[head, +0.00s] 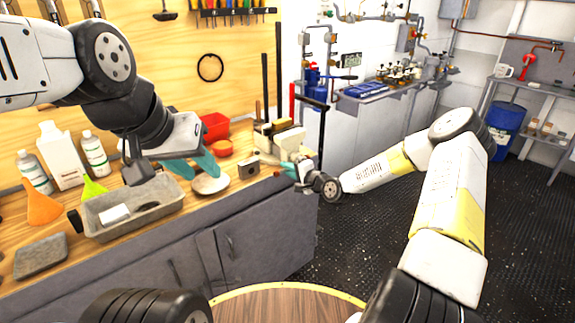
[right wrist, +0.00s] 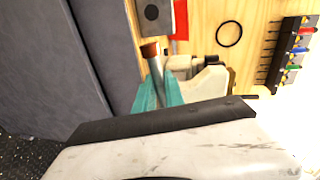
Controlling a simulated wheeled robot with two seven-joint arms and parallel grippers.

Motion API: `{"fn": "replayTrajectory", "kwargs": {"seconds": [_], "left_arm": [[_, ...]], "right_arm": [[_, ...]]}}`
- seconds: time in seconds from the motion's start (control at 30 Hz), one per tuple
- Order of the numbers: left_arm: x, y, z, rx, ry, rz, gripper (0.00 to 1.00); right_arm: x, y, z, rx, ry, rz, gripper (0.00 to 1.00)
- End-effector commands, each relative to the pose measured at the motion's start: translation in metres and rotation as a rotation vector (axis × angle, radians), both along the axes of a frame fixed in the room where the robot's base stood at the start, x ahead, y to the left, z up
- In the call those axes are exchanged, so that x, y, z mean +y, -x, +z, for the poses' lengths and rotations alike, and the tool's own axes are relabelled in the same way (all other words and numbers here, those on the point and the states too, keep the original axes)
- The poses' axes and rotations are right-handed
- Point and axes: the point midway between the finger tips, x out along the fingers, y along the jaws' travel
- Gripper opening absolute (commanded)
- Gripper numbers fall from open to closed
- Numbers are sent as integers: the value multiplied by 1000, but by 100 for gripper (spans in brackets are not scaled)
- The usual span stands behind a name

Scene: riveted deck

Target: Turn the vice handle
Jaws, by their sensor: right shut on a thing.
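The vice (head: 283,137), a beige body with darker parts, stands at the right end of the wooden bench; it also shows in the right wrist view (right wrist: 205,82). Its handle (right wrist: 154,62) is a grey bar with a brown end, seen in the right wrist view. My right gripper (head: 292,170) is at the vice's front, its teal fingers (right wrist: 160,93) shut around the handle bar. In the head view the handle is mostly hidden by the gripper. My left gripper (head: 195,168) hangs above the bench, its teal fingers apart and empty.
A grey block with a hole (head: 248,167) sits left of the vice. Dark floor (head: 345,240) is open right of the bench.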

Motion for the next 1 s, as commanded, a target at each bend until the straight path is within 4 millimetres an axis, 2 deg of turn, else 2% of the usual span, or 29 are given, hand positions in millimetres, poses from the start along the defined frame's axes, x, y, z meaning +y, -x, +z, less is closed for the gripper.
{"fn": "replayTrajectory", "kwargs": {"seconds": [0.6, 1.0], "left_arm": [[0, 0, 0, 0, 0, 0, 36], [0, 0, 0, 0, 0, 0, 36]], "right_arm": [[-4, 0, 33, 344, -438, -5, 0], [-5, -1, 43, 455, -576, -5, 0]]}}
